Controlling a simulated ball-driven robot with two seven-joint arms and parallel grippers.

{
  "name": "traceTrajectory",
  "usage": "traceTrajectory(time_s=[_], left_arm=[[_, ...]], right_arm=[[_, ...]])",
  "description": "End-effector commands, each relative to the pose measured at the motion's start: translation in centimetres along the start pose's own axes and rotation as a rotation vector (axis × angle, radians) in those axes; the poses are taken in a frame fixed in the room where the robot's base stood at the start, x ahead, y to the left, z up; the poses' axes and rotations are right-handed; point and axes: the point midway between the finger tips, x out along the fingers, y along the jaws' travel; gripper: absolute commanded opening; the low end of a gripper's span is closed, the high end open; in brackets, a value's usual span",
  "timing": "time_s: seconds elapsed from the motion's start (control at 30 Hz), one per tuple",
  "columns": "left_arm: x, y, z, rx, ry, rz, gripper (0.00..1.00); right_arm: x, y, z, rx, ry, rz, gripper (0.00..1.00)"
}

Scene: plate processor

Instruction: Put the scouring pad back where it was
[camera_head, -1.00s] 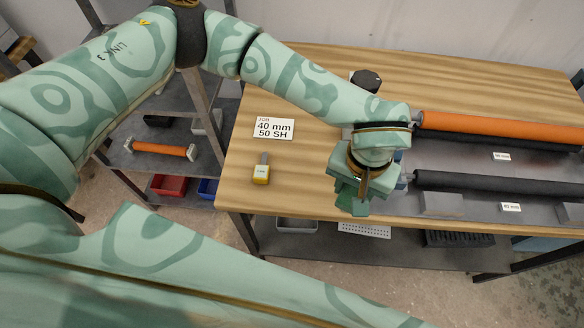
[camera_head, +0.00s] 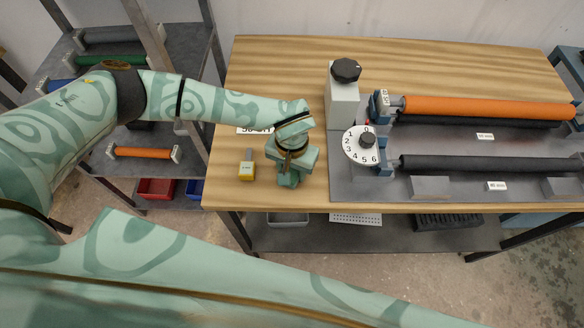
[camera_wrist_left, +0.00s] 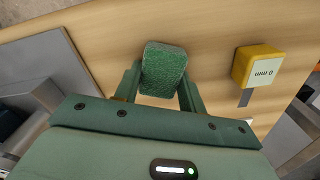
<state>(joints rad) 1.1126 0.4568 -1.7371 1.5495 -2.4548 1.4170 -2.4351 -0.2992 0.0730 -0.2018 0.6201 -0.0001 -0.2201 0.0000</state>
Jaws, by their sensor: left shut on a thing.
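The green scouring pad (camera_wrist_left: 164,70) shows in the left wrist view, between the two fingers of my left gripper (camera_wrist_left: 160,90), which is shut on it. In the head view my left gripper (camera_head: 290,178) points down over the wooden table, left of the plate processor. The pad is hardly to be told from the gripper there. Bare wood surrounds the pad in the wrist view; I cannot tell whether it touches the table. My right gripper is not in view.
A yellow block gauge (camera_head: 247,170) stands on the table (camera_head: 400,55) left of my gripper; it also shows in the wrist view (camera_wrist_left: 258,66). The processor's numbered dial (camera_head: 358,150) and orange roller (camera_head: 490,108) are to the right. A job card (camera_head: 250,130) lies partly behind my arm.

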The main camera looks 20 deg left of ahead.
Motion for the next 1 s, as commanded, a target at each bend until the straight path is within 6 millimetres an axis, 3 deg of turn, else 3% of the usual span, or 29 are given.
traceTrajectory(time_s=[0.27,0.3,0.37,0.4,0.77,1.0], left_arm=[[0.2,0.0,0.0,0.001,0.000,0.000,0.19],[0.3,0.0,0.0,0.001,0.000,0.000,0.43],[0.2,0.0,0.0,0.001,0.000,0.000,0.60],[0.2,0.0,0.0,0.000,0.000,0.000,0.62],[-0.8,0.0,-0.1,0.001,0.002,0.000,0.62],[-6.1,0.0,-0.1,0.002,0.006,0.000,0.62]], right_arm=[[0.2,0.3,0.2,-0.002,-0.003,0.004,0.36],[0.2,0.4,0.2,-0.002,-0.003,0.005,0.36],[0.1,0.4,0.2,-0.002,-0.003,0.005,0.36],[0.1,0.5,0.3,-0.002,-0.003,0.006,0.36],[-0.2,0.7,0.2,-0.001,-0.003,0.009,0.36],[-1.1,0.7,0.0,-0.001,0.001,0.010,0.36]])
